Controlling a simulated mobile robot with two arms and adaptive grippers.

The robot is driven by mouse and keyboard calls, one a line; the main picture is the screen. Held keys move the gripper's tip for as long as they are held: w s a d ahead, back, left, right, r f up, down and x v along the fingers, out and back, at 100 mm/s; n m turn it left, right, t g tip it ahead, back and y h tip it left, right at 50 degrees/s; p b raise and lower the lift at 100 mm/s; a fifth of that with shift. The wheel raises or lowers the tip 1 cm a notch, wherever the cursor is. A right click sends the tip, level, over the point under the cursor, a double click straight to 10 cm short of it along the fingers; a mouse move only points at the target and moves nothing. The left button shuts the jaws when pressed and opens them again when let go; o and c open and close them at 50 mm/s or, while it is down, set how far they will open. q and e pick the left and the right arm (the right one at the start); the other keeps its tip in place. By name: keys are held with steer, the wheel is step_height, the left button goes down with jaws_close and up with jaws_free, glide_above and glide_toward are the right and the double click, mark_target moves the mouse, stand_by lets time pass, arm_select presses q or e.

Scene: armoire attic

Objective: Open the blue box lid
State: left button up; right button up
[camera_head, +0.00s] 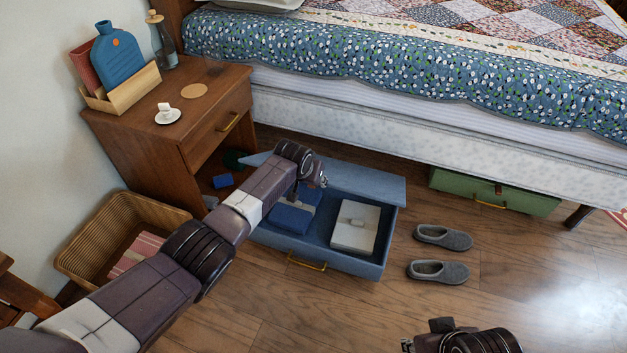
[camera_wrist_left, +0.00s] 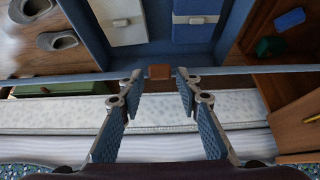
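The blue box (camera_head: 378,262) stands on the floor beside the bed with its inside exposed. Its blue lid (camera_head: 375,186) is raised along the back, and the wrist view shows the lid (camera_wrist_left: 250,70) nearly edge-on. A brown tab (camera_wrist_left: 160,72) sits on the lid's edge. My left gripper (camera_head: 318,180) is at the raised lid. In the wrist view its fingers (camera_wrist_left: 155,95) are apart, on either side of the tab, with no clear contact. My right gripper (camera_head: 408,345) is at the bottom edge of the head view; its fingers are hard to make out.
Inside the box are a blue package (camera_head: 292,218) and a white box (camera_head: 355,226). Grey slippers (camera_head: 440,238) lie to the right. A green case (camera_head: 520,200) is under the bed (camera_head: 420,137). A nightstand (camera_head: 150,145) and wicker basket (camera_head: 90,238) stand left. Floor at front right is clear.

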arm_select(q)
steer(key=shift+s, duration=0.1)
stand_by(0.3)
steer(key=v, duration=1.1)
steer(key=shift+s+r, duration=0.2)
steer(key=shift+r, duration=0.1)
steer(key=shift+a, duration=0.1)
